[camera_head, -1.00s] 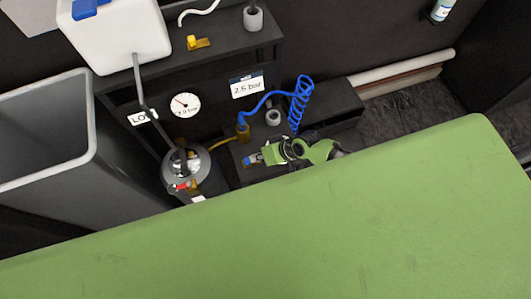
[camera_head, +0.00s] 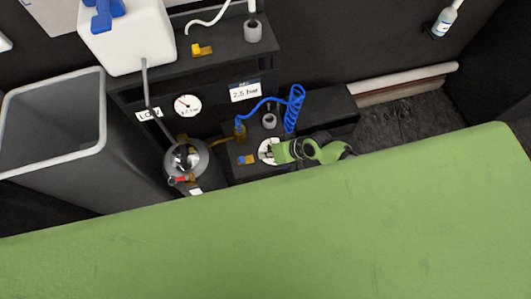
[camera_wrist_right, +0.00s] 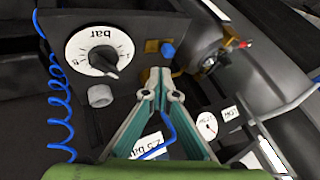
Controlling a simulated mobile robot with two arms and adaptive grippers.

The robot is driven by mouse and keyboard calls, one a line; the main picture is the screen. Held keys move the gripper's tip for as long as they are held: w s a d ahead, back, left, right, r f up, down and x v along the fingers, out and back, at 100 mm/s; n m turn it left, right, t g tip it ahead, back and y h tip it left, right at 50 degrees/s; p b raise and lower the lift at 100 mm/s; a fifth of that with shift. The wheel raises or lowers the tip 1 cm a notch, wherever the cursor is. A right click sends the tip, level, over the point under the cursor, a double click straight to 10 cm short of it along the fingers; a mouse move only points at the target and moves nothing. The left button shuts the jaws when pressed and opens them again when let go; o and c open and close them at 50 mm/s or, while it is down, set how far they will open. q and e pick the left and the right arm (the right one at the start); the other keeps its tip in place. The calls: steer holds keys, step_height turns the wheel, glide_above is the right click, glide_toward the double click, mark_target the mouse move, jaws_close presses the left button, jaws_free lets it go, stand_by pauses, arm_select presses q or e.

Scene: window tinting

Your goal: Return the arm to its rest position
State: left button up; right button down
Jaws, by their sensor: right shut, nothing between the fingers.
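My right arm shows green in the head view beside the lower black shelf, its wrist partly over a white round dial (camera_head: 266,150). My right gripper (camera_wrist_right: 160,82) shows clearly in the right wrist view, with teal fingers shut and nothing between them. In that view the dial (camera_wrist_right: 98,50), marked "bar", lies left of the fingertips, and a small blue knob (camera_wrist_right: 168,50) lies just past them. The fingers look apart from both. In the head view the blue knob on a brass fitting (camera_head: 245,160) is left of my wrist. My left gripper is not in view.
A blue coiled hose (camera_head: 293,107) stands close behind my right wrist. A metal pressure vessel (camera_head: 187,157) and a grey bin (camera_head: 103,120) are to the left. A white canister (camera_head: 128,40) stands on the upper shelf. A large green surface (camera_head: 300,220) fills the front.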

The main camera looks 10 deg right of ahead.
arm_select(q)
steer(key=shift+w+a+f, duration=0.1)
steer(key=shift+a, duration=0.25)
